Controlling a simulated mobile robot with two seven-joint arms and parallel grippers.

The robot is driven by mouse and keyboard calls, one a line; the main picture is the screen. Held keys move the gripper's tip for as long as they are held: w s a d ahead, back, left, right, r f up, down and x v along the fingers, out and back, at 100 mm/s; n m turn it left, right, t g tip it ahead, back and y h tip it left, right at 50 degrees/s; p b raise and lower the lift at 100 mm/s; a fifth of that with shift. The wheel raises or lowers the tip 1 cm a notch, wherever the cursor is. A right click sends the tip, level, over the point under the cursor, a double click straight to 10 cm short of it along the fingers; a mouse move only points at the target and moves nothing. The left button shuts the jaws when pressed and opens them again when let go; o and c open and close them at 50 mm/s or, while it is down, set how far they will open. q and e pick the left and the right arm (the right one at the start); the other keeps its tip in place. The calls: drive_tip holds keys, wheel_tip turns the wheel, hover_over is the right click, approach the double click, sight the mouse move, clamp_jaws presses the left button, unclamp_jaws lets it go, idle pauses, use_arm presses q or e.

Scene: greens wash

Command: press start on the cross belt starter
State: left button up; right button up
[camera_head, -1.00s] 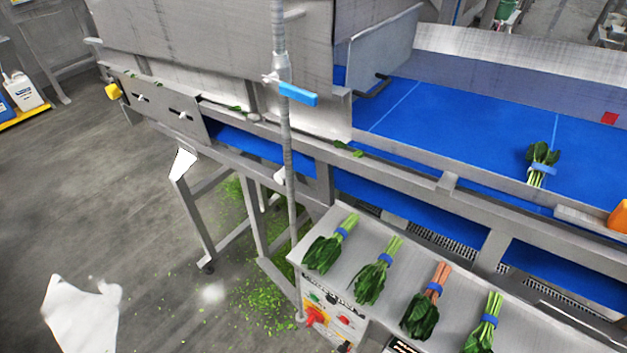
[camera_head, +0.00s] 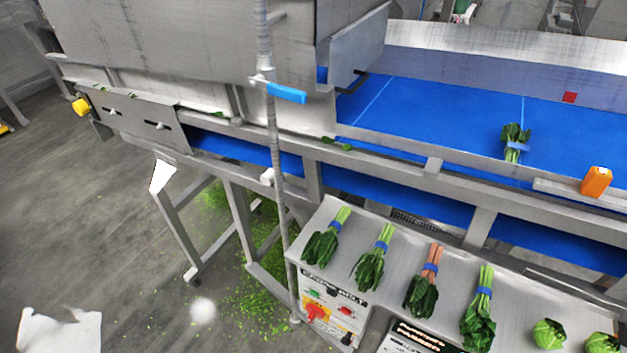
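The cross belt starter (camera_head: 331,312) is a light box with a "CROSS BELT" label, below the left end of the steel shelf at bottom centre. A small green button (camera_head: 320,294) sits under its label. A red rotary switch (camera_head: 316,313) on a yellow plate is below that, and a small red button (camera_head: 345,311) is to the right. Neither of my grippers is in view, and nothing touches the starter.
Several leafy bunches lie on the steel shelf (camera_head: 395,255) above the starter. A second dark-labelled panel (camera_head: 420,338) is to the right. A grey upright pipe (camera_head: 275,165) stands just left of the starter. The blue belt (camera_head: 450,120) runs behind.

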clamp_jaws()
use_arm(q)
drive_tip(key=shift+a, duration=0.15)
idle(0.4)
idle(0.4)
